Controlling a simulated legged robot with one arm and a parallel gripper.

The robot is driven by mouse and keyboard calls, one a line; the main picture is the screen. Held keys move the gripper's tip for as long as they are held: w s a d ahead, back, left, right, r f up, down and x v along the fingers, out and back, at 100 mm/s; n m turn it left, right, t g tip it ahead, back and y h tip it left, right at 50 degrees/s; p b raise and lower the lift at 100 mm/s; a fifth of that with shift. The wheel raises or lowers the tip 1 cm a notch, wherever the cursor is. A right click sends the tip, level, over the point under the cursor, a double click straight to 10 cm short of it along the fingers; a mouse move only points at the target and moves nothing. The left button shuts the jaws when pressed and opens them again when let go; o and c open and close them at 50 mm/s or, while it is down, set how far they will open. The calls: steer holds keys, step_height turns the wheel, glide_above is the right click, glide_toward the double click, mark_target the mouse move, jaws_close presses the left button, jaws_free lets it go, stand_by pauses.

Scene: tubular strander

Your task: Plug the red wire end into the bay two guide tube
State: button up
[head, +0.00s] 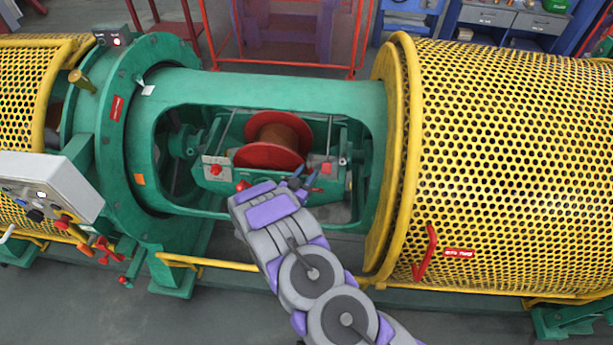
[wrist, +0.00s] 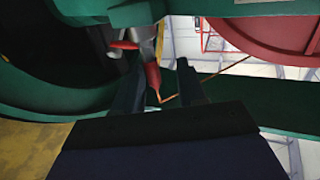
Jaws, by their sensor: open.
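My gripper (head: 297,180) is open at the front of the green drum's window in the head view. In the wrist view its two dark fingers (wrist: 160,84) stand apart. A small red sleeve (wrist: 153,77) lies between them in the picture, and a thin orange wire runs from its lower end to the right. I cannot tell if a finger touches it. A grey metal tube-like part (wrist: 146,47) is just above the sleeve; I cannot tell whether it is the bay two guide tube. The red spool (head: 272,140) sits in the cradle behind my gripper and partly shows in the wrist view (wrist: 265,35).
The green drum (head: 250,90) frames the window around my gripper. Yellow perforated guards (head: 510,160) stand on both sides. A grey control box (head: 45,185) is at the left front. A yellow rail (head: 215,263) runs low along the front.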

steer(key=d, duration=0.1)
steer(key=w+d, duration=0.1)
steer(key=shift+w+d+r, duration=0.1)
steer(key=shift+w+d, duration=0.15)
steer(key=shift+d, duration=0.1)
steer(key=shift+a, duration=0.5)
steer(key=shift+c, duration=0.3)
steer(key=shift+a, duration=0.65)
steer(key=c, duration=0.3)
steer(key=shift+f, duration=0.2)
steer(key=shift+c, duration=0.8)
steer(key=shift+d, duration=0.2)
steer(key=shift+c, duration=0.7)
steer(key=shift+d+r, duration=0.15)
steer(key=shift+d, duration=0.45)
jaws_close()
steer(key=shift+a, duration=0.1)
